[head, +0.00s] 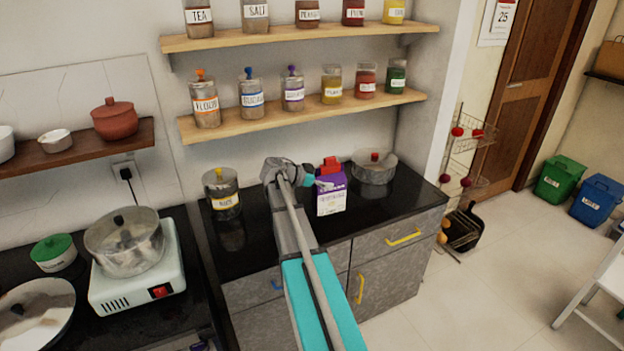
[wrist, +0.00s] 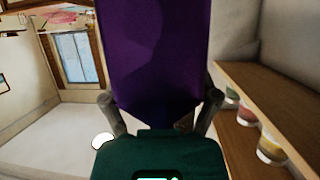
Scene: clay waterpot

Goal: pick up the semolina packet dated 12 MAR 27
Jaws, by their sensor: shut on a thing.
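A purple and white packet (head: 331,200) is by the black counter in the head view, with a red piece (head: 330,165) at its top. Its printed label is too small for me to read a date. My gripper (head: 312,181) reaches it from the left. In the wrist view, the purple side of the packet (wrist: 155,50) stands between the two fingers of my gripper (wrist: 160,108), which are shut on it. I cannot tell whether its base touches the counter.
Shelves (head: 300,113) of jars hang above. The stove (head: 137,275) with a pot is at left. Open floor (head: 500,290) lies at right.

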